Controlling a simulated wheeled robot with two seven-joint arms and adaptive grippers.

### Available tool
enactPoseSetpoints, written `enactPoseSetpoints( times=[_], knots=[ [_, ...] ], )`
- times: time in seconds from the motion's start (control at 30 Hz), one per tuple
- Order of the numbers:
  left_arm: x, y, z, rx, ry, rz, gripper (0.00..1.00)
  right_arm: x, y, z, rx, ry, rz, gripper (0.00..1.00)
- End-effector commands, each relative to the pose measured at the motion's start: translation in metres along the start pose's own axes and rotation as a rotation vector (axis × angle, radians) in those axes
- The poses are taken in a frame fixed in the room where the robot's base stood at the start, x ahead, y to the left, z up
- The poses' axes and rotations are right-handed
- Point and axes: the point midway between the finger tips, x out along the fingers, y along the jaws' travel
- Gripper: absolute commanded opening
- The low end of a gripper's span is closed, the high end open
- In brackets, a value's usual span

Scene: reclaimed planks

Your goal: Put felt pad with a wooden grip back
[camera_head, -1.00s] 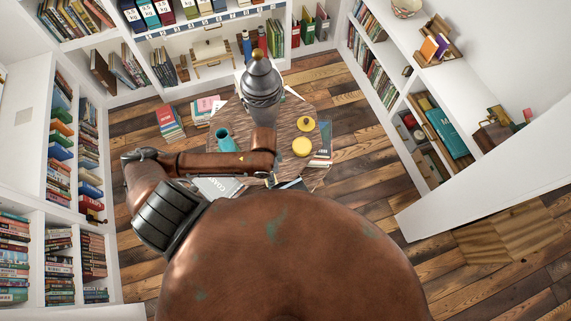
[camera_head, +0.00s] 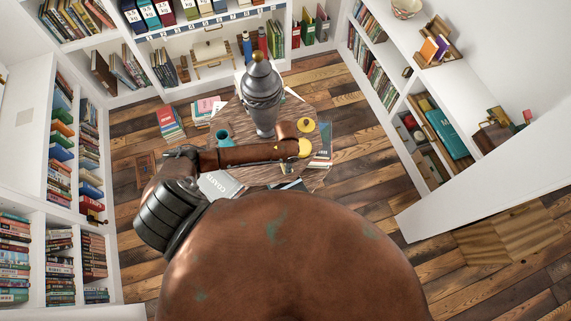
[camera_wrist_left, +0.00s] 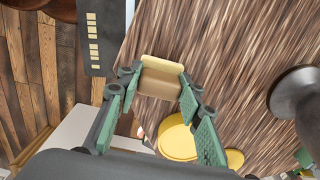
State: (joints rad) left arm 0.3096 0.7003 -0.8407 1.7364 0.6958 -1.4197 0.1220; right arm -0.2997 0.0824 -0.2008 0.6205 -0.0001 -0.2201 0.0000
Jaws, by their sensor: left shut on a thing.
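My left gripper (camera_wrist_left: 156,84) is shut on a tan, block-like piece with a paler top edge, in the left wrist view. It looks like the wooden grip of the felt pad (camera_wrist_left: 161,86); no felt underside can be made out. The held piece is over the streaked brown wooden table (camera_wrist_left: 225,45), which also shows in the head view (camera_head: 240,112). Its height above the table is hard to judge. My right gripper is not in view.
A tall grey vase (camera_head: 262,100) stands just beyond my arm. A yellow round thing (camera_head: 306,125) is right of it, with another (camera_wrist_left: 178,138) close to my gripper. A teal cup (camera_head: 223,137) and books (camera_head: 220,184) are near the left edge. A dark yellow-marked panel (camera_wrist_left: 94,38) lies left.

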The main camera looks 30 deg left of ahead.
Motion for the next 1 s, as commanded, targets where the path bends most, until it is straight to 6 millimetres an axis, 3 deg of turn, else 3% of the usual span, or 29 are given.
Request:
enactPoseSetpoints(
  times=[0.4, 0.43, 0.6, 0.67, 1.0],
  knots=[
    [0.0067, -0.0005, -0.0001, -0.001, 0.001, -0.001, 0.11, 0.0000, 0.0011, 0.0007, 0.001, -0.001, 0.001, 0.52],
    [0.0067, -0.0006, -0.0002, -0.001, 0.001, -0.001, 0.35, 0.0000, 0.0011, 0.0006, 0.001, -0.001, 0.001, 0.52],
    [0.0064, -0.0005, -0.0001, -0.001, 0.001, -0.001, 0.47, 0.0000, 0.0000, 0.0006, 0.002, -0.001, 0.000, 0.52],
    [0.0063, -0.0006, -0.0001, -0.001, 0.001, -0.001, 0.51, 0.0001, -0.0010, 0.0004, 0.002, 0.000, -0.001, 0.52],
    [0.0028, -0.0009, -0.0003, 0.000, 0.002, -0.002, 0.52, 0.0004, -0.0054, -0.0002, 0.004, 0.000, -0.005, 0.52]
  ],
)
